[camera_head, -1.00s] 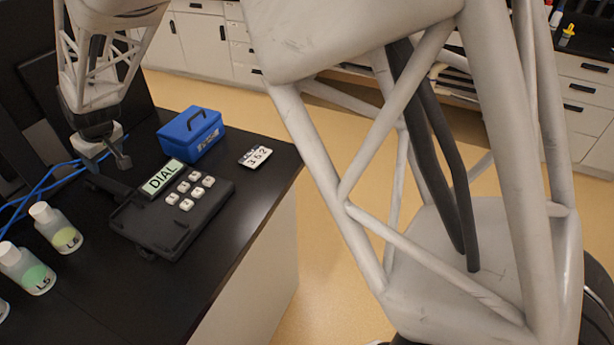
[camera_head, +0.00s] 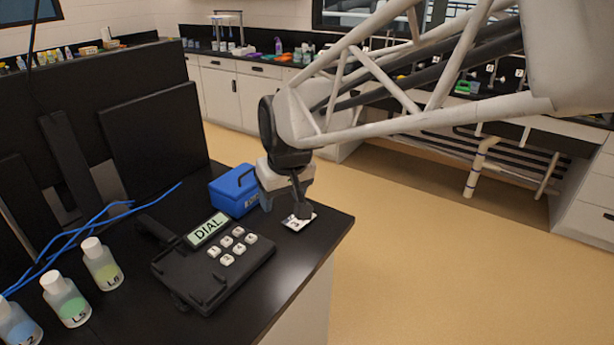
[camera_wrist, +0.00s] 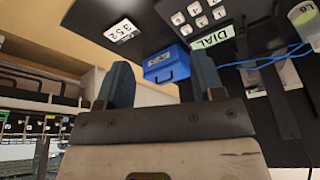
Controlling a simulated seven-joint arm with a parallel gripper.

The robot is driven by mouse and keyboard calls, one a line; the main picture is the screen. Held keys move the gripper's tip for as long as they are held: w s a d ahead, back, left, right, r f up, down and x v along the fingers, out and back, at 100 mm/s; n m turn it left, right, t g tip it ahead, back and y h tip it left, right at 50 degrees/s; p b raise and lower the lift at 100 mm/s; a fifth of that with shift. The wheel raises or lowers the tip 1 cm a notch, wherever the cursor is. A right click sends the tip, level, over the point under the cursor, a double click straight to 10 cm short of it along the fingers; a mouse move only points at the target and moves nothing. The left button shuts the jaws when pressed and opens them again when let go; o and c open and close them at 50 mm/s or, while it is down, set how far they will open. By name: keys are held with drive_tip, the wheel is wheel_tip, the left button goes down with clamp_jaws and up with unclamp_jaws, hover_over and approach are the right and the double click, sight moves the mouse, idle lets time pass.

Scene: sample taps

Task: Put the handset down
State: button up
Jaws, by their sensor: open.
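The black phone base (camera_head: 240,275) lies on the black bench, with a green DIAL label (camera_head: 207,229) and several white keys. A dark bar (camera_head: 160,231) lies at its left end beside the label; it may be the handset, but I cannot tell for sure. The base also shows in the wrist view (camera_wrist: 172,38), partly cut off. My gripper (camera_head: 285,206) is open and empty, right of the blue box and near the number card (camera_head: 298,223). In the wrist view, its fingers (camera_wrist: 163,82) are apart with nothing between them.
A blue box (camera_head: 233,190) with a handle stands behind the phone, close to my gripper. Bottles (camera_head: 103,265) stand at the front left, and blue cables (camera_head: 90,225) run behind them. Dark upright panels (camera_head: 155,135) bound the bench's back. The bench edge lies right of the card.

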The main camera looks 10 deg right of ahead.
drive_tip(key=s+d+f+m, duration=0.1)
drive_tip(key=s+d+m, duration=0.1)
drive_tip(key=s+d, duration=0.4)
drive_tip(key=s+d+m+h, duration=0.1)
drive_tip(key=s+d, duration=0.5)
drive_tip(key=s, duration=0.6)
drive_tip(key=shift+s+f+m+g, duration=0.3)
drive_tip(key=shift+s+f+m, duration=0.05)
drive_tip(key=shift+s+m, duration=0.05)
